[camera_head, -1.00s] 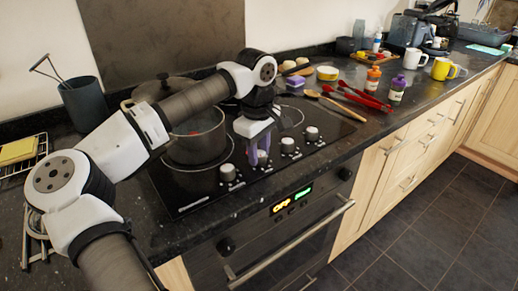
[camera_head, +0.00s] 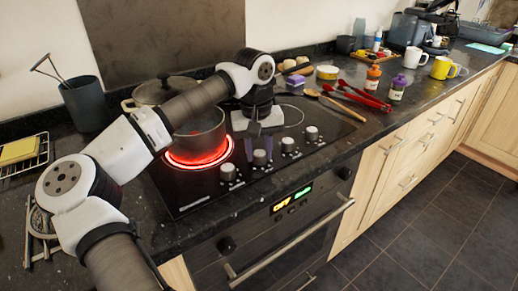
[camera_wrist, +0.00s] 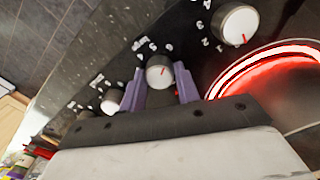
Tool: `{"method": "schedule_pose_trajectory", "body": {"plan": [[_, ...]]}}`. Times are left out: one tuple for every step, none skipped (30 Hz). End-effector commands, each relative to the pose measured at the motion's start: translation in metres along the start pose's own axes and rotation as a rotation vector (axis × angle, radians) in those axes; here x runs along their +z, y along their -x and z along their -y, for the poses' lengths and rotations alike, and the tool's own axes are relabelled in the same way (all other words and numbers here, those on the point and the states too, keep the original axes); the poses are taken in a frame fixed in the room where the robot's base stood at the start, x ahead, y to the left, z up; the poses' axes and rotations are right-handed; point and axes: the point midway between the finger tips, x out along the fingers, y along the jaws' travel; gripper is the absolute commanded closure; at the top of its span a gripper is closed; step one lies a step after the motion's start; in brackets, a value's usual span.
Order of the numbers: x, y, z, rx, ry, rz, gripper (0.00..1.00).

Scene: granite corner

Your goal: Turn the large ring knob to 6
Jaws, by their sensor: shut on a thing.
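A row of grey-white knobs runs along the hob's front edge. My gripper (camera_head: 260,146) points down at the second knob from the left (camera_head: 260,158). In the wrist view the purple fingers stand on either side of this knob (camera_wrist: 160,71), shut on it. Its red pointer line tilts up and right; the printed figures around it are too small to read surely. The leftmost knob (camera_head: 228,173) is free, and its red mark shows in the wrist view (camera_wrist: 239,24). A heating ring (camera_head: 170,163) glows red under the pot (camera_head: 203,137).
A lidded pot (camera_head: 163,91) stands behind. Wooden spoons and red tongs (camera_head: 362,98) lie right of the hob, with bottles and mugs beyond. The oven display (camera_head: 282,205) is lit below. A utensil pot (camera_head: 82,104) and wire rack (camera_head: 22,153) are at the left.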

Motion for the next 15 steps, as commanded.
{"method": "schedule_pose_trajectory", "body": {"plan": [[-0.0002,0.0007,-0.0007,0.002,-0.011,-0.001,0.91],[-0.0002,0.0007,-0.0007,0.002,-0.016,-0.001,0.91],[-0.0002,0.0007,-0.0007,0.002,-0.022,0.000,0.91],[-0.0002,0.0007,-0.0007,0.002,-0.026,0.000,0.91],[-0.0001,0.0007,-0.0007,0.002,-0.028,0.000,0.91],[-0.0001,0.0007,-0.0007,0.002,-0.031,0.000,0.91],[-0.0001,0.0006,-0.0007,0.002,-0.032,0.000,0.91],[-0.0001,0.0006,-0.0007,0.002,-0.033,0.000,0.91],[-0.0001,0.0006,-0.0007,0.002,-0.034,0.001,0.91],[0.0000,0.0006,-0.0007,0.002,-0.034,0.001,0.91],[0.0000,0.0006,-0.0007,0.002,-0.034,0.001,0.91],[0.0000,0.0006,-0.0006,0.001,-0.034,0.001,0.91],[0.0000,0.0006,-0.0007,0.001,-0.034,0.001,0.91],[0.0000,0.0005,-0.0006,0.001,-0.034,0.001,0.91],[0.0001,0.0005,-0.0006,0.001,-0.034,0.001,0.91]]}}
